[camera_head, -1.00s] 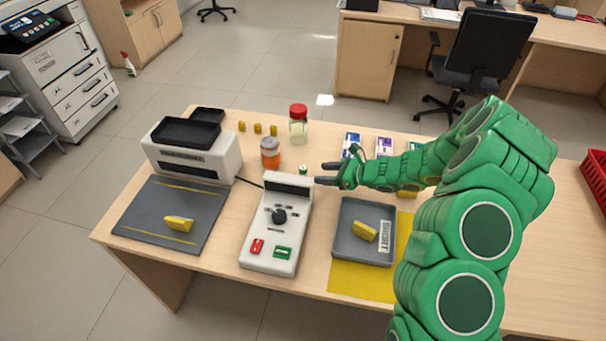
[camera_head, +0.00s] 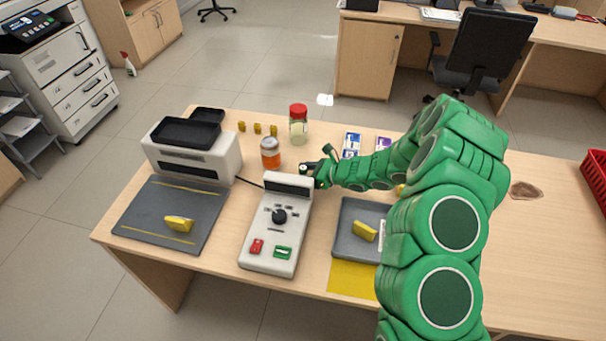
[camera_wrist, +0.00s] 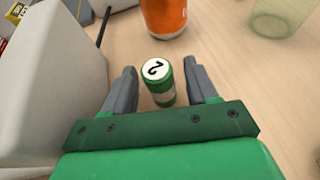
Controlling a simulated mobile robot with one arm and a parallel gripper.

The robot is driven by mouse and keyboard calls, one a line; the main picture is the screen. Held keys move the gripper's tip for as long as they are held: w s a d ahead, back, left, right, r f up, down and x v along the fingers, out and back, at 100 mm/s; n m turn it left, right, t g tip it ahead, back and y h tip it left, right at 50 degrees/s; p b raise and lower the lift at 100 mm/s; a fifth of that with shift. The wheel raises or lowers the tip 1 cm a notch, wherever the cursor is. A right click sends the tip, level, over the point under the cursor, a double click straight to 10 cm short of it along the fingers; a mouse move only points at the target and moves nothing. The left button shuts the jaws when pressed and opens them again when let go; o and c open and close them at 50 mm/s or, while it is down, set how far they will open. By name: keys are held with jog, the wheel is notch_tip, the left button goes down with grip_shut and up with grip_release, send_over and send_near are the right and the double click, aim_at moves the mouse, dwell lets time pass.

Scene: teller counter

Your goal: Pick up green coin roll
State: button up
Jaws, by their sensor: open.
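The green coin roll (camera_wrist: 160,84) stands upright on the table in the wrist view, with a white top marked "2". My gripper (camera_wrist: 160,85) is open, its two grey fingers on either side of the roll, with a visible gap on each side. In the head view my gripper (camera_head: 308,168) is low over the table behind the grey-white machine, and the roll is mostly hidden there by the fingers.
The grey-white machine (camera_head: 268,240) stands close beside my gripper. An orange jar (camera_head: 270,154) and a red-lidded jar (camera_head: 298,125) stand just beyond. A grey tray (camera_head: 350,215) holds a yellow piece at the front. Blue and purple packs (camera_head: 351,143) lie behind my arm.

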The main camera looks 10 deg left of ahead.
grip_shut()
dwell(0.3)
jog(key=shift+r, duration=0.1)
